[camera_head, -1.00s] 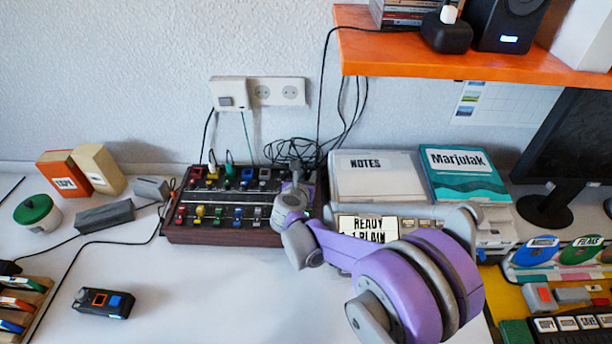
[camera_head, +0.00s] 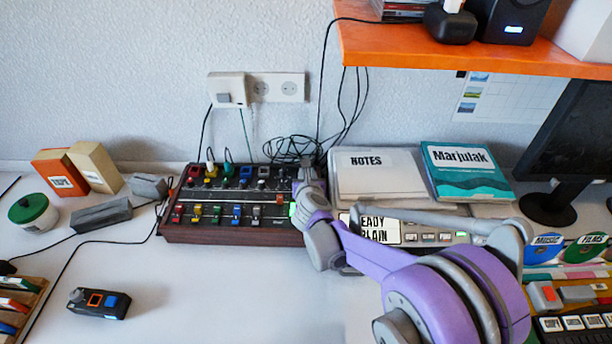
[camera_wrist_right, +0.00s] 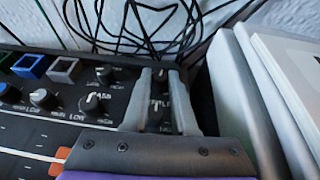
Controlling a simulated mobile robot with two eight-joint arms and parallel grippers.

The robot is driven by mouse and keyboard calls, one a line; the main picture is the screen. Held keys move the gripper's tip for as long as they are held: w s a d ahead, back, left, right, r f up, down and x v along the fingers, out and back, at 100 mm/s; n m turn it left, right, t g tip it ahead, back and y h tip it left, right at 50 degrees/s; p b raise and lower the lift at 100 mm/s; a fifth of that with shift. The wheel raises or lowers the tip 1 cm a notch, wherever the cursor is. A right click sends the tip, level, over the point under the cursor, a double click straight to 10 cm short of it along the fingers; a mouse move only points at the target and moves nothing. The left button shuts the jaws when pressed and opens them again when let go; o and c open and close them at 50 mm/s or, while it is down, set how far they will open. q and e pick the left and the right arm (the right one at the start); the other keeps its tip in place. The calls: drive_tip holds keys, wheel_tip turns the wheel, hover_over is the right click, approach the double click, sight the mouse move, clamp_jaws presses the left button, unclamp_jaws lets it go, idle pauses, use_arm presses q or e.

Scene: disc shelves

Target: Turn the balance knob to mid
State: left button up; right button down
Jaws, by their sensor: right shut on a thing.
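The dark mixer (camera_head: 235,238) with a wooden front stands on the desk against the wall. It also shows in the right wrist view (camera_wrist_right: 120,78). My right gripper (camera_head: 305,165) is at the mixer's upper right corner. In the wrist view, my right gripper (camera_wrist_right: 160,82) points down at the panel, with its fingers on either side of a dark knob (camera_wrist_right: 157,100), shut on it. The fingers hide most of this knob and its label, so I cannot tell its angle or name. Other black knobs (camera_wrist_right: 95,102) with white marks are to the left. My left gripper is out of view.
A cable bundle (camera_head: 290,150) lies behind the mixer. An orange shelf (camera_head: 470,58) hangs above right. A small dark device (camera_head: 98,303) lies at front left. The desk in front of the mixer is clear.

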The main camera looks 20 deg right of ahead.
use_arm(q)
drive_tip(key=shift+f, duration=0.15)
use_arm(e)
drive_tip(key=c, duration=1)
unclamp_jaws()
